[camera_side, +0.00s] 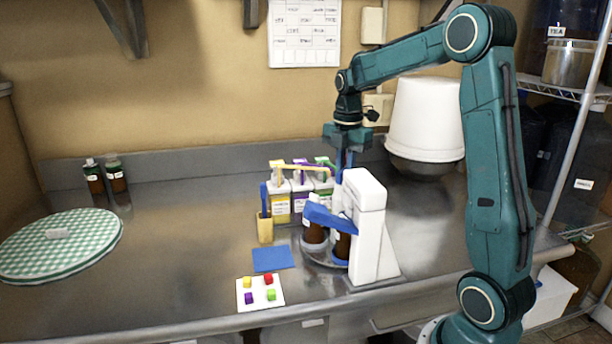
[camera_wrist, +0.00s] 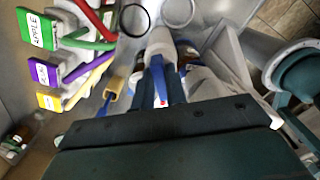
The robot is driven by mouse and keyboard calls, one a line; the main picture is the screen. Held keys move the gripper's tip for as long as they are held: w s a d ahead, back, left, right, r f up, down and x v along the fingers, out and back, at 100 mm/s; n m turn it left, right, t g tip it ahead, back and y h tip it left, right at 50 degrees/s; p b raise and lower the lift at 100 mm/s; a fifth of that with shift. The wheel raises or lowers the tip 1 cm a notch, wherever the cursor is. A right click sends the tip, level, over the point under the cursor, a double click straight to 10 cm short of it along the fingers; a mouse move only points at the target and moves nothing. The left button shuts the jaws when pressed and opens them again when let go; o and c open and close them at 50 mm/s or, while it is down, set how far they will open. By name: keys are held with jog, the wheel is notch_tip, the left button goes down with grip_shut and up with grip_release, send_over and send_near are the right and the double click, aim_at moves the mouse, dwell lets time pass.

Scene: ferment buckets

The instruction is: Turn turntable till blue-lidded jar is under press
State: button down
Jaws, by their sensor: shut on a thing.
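The white press (camera_side: 370,225) stands upright near the table's front edge, with a blue part reaching left from it. The turntable (camera_side: 318,258) shows as a round rim at its foot. Brown jars stand on it: one at the left (camera_side: 313,234) and one close to the press (camera_side: 341,246). The blue part overlaps their tops, so I cannot tell which jar has the blue lid. My gripper (camera_side: 341,172) points down behind the press's top. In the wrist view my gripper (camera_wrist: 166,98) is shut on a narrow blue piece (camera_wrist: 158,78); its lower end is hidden.
Pump bottles (camera_side: 280,203) with yellow, purple and green tops stand behind the turntable. A wooden holder (camera_side: 265,228) with a blue tool, a blue cloth (camera_side: 273,258) and a white card with coloured blocks (camera_side: 241,297) lie left and front.

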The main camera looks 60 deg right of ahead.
jog(key=shift+r+n, duration=0.1)
jog(key=shift+n, duration=0.7)
jog(key=c, duration=1.4)
grip_release()
jog(key=shift+c, duration=0.2)
notch_tip(320, 180, up, 14)
jog(key=shift+a, duration=0.1)
jog(key=s+a+f+m+t, duration=0.1)
jog(key=s+a+m, duration=0.3)
jog(key=a, duration=0.3)
jog(key=s+a+f+m+t, duration=0.1)
jog(key=s+a+m+t, duration=0.15)
jog(key=a+m, duration=0.35)
jog(key=s+a+f+m+t, duration=0.2)
jog(key=s+a+f+m, duration=0.6)
jog(key=s, duration=0.3)
jog(key=shift+a+f, duration=0.15)
jog(key=shift+a, duration=0.15)
